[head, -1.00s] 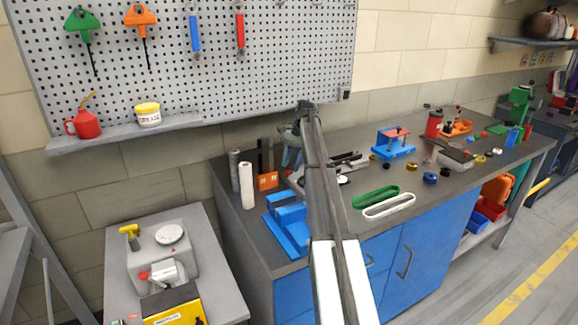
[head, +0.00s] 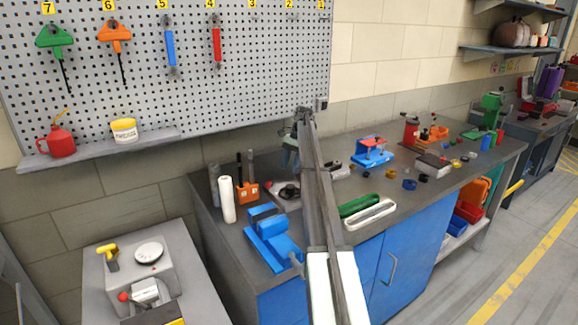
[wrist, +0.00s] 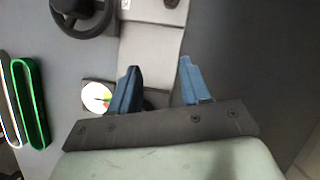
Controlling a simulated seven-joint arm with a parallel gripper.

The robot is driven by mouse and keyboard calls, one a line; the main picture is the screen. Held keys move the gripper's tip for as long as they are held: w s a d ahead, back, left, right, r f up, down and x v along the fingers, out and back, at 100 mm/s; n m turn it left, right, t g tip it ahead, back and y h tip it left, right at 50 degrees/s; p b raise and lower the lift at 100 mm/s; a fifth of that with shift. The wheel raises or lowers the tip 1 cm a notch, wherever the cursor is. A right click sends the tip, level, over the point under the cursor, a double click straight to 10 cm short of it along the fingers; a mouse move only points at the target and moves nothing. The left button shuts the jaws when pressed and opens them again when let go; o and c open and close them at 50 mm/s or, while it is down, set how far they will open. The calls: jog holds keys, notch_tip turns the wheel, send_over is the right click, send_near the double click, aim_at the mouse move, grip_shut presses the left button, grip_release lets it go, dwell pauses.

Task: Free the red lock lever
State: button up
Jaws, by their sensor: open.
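I cannot surely pick out the red lock lever. A small red part lies on top of a blue fixture (head: 372,152) on the bench, and a red knob (head: 124,297) is on the machine at lower left; neither clearly reads as the lever. My gripper (wrist: 160,64) is open and empty in the wrist view, its two blue fingers apart over a light grey device (wrist: 152,45). A black handwheel (wrist: 84,18) is above the left finger. In the head view my forearm hides part of the device and of my gripper.
A round dial (wrist: 97,96) sits just left of the left finger. A green belt loop (head: 359,206) and a white one (head: 371,215) lie right of my arm. A blue block fixture (head: 270,245), an orange holder (head: 247,192) and a white roll (head: 227,200) stand to its left.

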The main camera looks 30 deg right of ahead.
jog(key=shift+w+a, duration=0.1)
jog(key=shift+a, duration=0.15)
jog(key=shift+c, duration=0.7)
jog(key=a+r, duration=0.3)
jog(key=shift+w, duration=0.4)
jog(key=shift+c, duration=0.3)
send_near(268, 182)
jog(key=w+d, duration=0.1)
jog(key=w, duration=0.1)
jog(key=s+a+r+n+t+h, duration=0.2)
jog(key=s+a, duration=0.1)
jog(key=s, duration=0.2)
jog(key=s+a+r+n+t+h, duration=0.1)
jog(key=s+a+r+n, duration=0.2)
jog(key=s+a, duration=0.15)
jog(key=w+d+f+n+t, duration=0.1)
jog(key=w+f+n, duration=0.1)
jog(key=f, duration=0.2)
jog(key=w+d+f+n+t+h, duration=0.1)
jog(key=w+f+n, duration=0.1)
jog(key=f+n, duration=0.1)
jog(key=w+d+f+n, duration=0.1)
jog(key=w+f+n, duration=0.1)
jog(key=f, duration=0.4)
jog(key=shift+n+t+h, duration=0.3)
jog(key=shift+n+t, duration=0.1)
jog(key=shift+n, duration=0.3)
grip_shut()
